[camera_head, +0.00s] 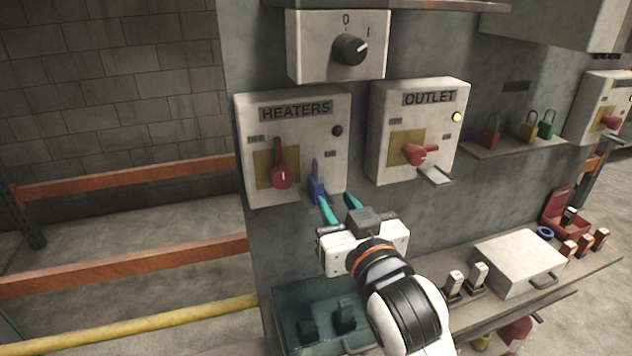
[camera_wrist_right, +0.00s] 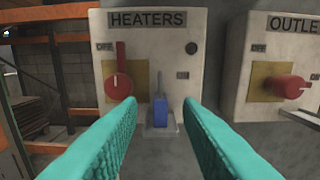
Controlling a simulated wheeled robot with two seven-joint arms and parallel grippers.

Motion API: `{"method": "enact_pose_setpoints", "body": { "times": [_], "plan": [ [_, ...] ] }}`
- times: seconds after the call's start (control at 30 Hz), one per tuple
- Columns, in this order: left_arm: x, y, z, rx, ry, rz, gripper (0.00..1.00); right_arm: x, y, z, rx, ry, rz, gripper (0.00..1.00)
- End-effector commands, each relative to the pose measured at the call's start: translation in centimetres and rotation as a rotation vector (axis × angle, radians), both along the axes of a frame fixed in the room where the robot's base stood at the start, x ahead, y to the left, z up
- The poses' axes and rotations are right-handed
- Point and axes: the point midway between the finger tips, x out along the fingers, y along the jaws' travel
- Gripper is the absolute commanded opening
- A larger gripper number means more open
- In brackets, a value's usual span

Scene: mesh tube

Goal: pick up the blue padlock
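The blue padlock (camera_head: 317,187) stands upright on a small ledge at the lower right of the HEATERS box (camera_head: 243,135), beside its red handle (camera_head: 282,178). In the right wrist view the blue padlock (camera_wrist_right: 160,112) shows between and beyond the two teal fingers. My right gripper (camera_head: 340,208) is open, just in front of and a little below the padlock in the head view. The fingers are apart with nothing between their near parts; I cannot tell whether a tip touches the padlock. My left gripper is not in view.
The OUTLET box (camera_head: 378,150) with a red handle is to the right. A lower bench holds a pale box (camera_head: 515,258) and several small switch-like items. Orange rails cross the left.

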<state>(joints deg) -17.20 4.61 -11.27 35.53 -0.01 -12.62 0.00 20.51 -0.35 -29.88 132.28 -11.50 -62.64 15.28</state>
Motion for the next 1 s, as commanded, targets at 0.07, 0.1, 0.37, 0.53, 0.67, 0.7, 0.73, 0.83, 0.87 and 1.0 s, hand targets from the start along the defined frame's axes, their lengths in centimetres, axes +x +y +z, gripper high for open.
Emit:
{"method": "enact_pose_setpoints", "body": {
  "times": [0.07, 0.1, 0.37, 0.53, 0.67, 0.7, 0.73, 0.83, 0.87, 1.0],
  "plan": [
    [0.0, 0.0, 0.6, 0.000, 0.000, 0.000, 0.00, 1.2, 0.4, 0.4, -0.001, -0.003, 0.000, 0.32],
    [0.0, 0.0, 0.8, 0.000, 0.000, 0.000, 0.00, 2.0, 0.7, 0.4, -0.001, -0.003, 0.000, 0.32],
    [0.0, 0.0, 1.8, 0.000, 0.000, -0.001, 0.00, 5.5, 1.8, 0.3, 0.000, 0.000, 0.000, 0.32],
    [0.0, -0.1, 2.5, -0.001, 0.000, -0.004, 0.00, 6.7, 2.1, 0.5, -0.001, 0.000, -0.001, 0.32],
    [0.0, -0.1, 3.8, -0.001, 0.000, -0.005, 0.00, 8.6, 2.7, 0.9, -0.003, 0.001, -0.001, 0.32],
    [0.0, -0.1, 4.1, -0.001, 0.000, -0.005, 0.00, 9.2, 2.9, 0.9, -0.003, 0.001, -0.001, 0.32],
    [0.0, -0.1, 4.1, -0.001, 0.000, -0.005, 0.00, 9.6, 3.1, 0.7, -0.003, 0.001, -0.001, 0.32],
    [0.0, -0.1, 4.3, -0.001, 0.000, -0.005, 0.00, 10.5, 3.4, 0.6, -0.001, 0.001, -0.001, 0.32],
    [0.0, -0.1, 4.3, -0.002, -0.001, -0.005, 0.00, 10.7, 3.4, 0.5, -0.001, 0.000, 0.000, 0.32],
    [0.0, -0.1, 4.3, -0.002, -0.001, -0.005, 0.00, 10.9, 3.5, 0.4, -0.001, 0.000, 0.000, 0.32]
  ]
}}
